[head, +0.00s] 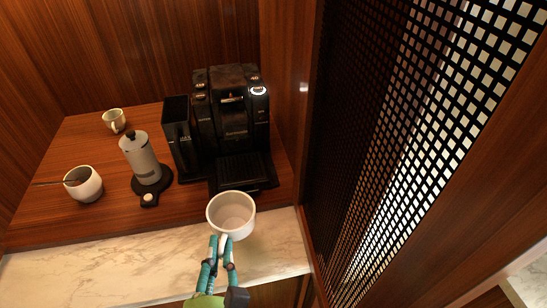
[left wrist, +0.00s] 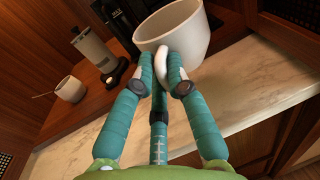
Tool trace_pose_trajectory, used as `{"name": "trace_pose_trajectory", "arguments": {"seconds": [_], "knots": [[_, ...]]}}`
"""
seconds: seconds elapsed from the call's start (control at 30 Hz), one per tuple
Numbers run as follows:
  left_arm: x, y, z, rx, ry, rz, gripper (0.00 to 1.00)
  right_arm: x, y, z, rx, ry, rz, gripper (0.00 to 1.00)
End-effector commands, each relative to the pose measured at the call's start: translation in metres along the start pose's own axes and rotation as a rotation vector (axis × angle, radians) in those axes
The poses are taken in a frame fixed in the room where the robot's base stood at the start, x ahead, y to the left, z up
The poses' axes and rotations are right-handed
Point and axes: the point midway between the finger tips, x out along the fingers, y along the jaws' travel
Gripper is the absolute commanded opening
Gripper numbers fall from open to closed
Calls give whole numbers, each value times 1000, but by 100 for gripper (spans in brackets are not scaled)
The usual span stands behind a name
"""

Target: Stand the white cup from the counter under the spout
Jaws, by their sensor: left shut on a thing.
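The white cup (head: 231,214) is upright, held by my left gripper (head: 220,242) in front of the black coffee machine (head: 231,120). My left gripper is shut on the cup's handle, which points toward me. In the left wrist view, the cup (left wrist: 178,30) and the teal fingers (left wrist: 160,72) closed on its handle show close up. The machine's spout (head: 232,99) is above its drip tray (head: 240,170), and the cup is nearer to me than the tray. I cannot tell how high the cup is above the counter. My right gripper is not in view.
A grey grinder or pot (head: 141,158) on a dark base, a white bowl (head: 84,184) with a stick and a small cup (head: 114,120) stand on the wooden shelf to the left. A dark perforated panel (head: 385,150) rises on the right. The marble counter (head: 110,268) is clear at the left.

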Motion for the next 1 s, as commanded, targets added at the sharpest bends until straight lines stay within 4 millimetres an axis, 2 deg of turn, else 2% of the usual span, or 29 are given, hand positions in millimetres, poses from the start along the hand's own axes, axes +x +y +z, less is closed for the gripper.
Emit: {"name": "trace_pose_trajectory", "arguments": {"seconds": [0.07, 0.17, 0.3, 0.5, 0.6, 0.83, 1.0], "knots": [[6, 0, 4, 1, -4, -3, 0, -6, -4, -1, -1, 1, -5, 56], [25, 0, 9, 1, -7, -2, 0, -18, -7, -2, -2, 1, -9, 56], [63, 0, 10, 2, -7, -1, 0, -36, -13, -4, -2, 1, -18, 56], [113, -1, 7, 1, -4, -3, 0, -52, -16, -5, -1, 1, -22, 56], [129, -1, 5, -1, -2, -4, 0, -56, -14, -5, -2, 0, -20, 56], [149, -1, 4, 0, -3, -3, 0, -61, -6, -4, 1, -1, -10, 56], [179, -1, 5, 0, -4, -3, 0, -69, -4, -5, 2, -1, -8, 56]]}}
